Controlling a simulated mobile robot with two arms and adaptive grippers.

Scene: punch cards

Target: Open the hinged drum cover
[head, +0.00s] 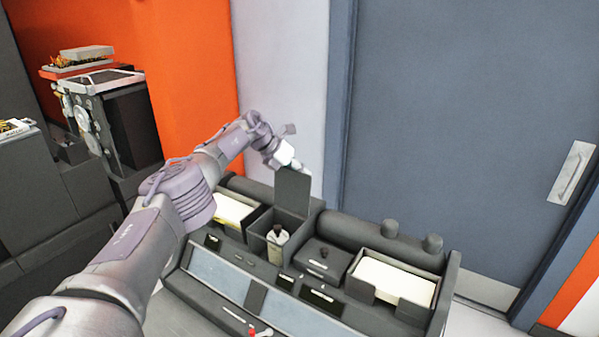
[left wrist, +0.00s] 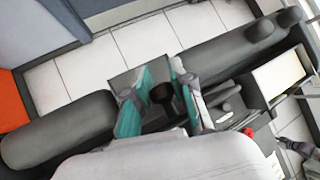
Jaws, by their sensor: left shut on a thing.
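The drum cover (head: 293,190) is a dark grey flat plate standing raised, nearly upright, at the back of an open compartment (head: 257,243) in the grey console. My left gripper (head: 288,162) is at the top of the cover, its fingertips partly hidden behind it. In the left wrist view my left gripper (left wrist: 160,108) has its teal-padded fingers on either side of a dark round knob (left wrist: 162,93), shut on it. The cover's plate (left wrist: 122,78) shows beyond the fingers there.
A bottle (head: 277,241) with a dark cap stands in the open compartment. A closed lidded box (head: 323,262) and a tray of pale cards (head: 393,283) are to its right. A grey door (head: 460,130) is behind. A dark machine (head: 120,115) stands at the left.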

